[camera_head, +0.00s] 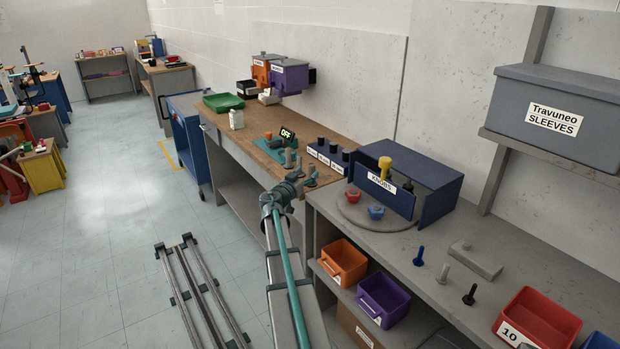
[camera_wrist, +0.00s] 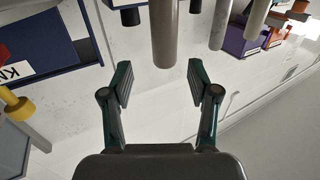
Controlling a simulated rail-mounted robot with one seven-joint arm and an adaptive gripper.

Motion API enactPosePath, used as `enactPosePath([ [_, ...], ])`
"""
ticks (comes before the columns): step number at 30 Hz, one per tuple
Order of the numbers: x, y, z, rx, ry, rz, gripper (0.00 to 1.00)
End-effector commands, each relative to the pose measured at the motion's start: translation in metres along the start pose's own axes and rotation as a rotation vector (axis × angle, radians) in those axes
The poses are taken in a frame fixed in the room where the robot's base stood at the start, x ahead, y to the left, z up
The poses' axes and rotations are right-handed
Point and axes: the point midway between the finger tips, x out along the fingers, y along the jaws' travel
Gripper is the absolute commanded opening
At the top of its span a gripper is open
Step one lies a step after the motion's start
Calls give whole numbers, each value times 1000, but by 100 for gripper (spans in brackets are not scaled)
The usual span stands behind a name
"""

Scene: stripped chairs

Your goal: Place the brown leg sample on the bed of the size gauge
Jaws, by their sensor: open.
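My gripper (camera_head: 298,180) is open over the far bench's right end; in the wrist view its two fingers (camera_wrist: 160,85) are spread and empty. That view is upside down. A brown-grey upright cylinder (camera_wrist: 164,35), possibly the brown leg sample, shows between the fingers in the picture; I cannot tell how far beyond the tips it stands. Greyer cylinders (camera_wrist: 220,22) stand to its right. In the head view, small grey-brown posts (camera_head: 288,157) stand close to my gripper; their colours are hard to tell apart. A teal device with an "OFF" display (camera_head: 287,134), likely the size gauge, is behind them; its bed is not clear.
Black knobs on a labelled block (camera_head: 327,156) stand right of my gripper. The blue KNOBS box (camera_head: 430,185) and a round turntable (camera_head: 375,217) are further right. A green tray (camera_head: 223,102) and a white container (camera_head: 236,119) stand left on the wooden bench.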

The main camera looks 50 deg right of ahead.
Motion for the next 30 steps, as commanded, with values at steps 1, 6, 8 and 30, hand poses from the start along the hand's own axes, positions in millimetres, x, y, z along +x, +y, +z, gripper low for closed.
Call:
enactPosePath([
  [1, 4, -1, -1, -1, 0, -1, 60],
  [6, 14, -3, -3, -2, 0, -1, 60],
  [8, 21, -4, -4, -2, 0, 0, 60],
  [30, 56, -5, -2, -1, 0, -1, 27],
])
